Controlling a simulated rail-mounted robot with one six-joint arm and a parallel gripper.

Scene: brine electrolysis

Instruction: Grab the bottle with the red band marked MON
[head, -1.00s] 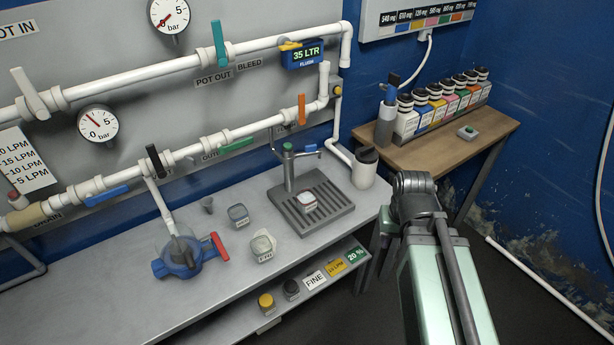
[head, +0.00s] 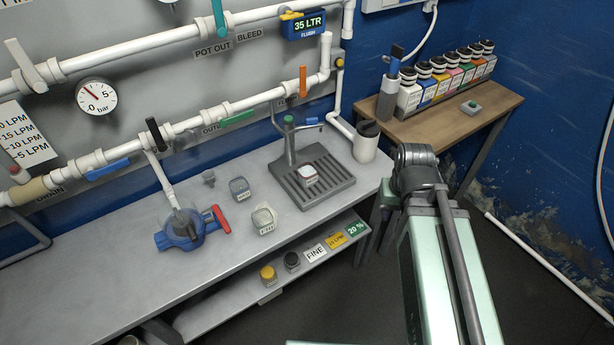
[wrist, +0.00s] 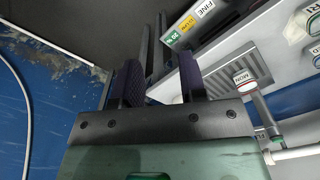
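The bottle with the red band (head: 308,175) stands on the slotted drip tray (head: 340,184) on the metal bench in the head view. In the wrist view the same bottle (wrist: 244,83), its label reading MON, is right of my fingers and clear of them. My gripper (wrist: 158,78) shows in the wrist view with its two dark fingers apart and nothing between them. In the head view my arm stands right of the bench, and my gripper cannot be made out there.
A green-topped post (head: 290,145) with a spout rises behind the bottle. Two jars (head: 240,188) (head: 263,219) and a blue valve (head: 184,232) stand to the left. A white container (head: 366,142) is to the right. Several bottles line the wooden table (head: 450,120).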

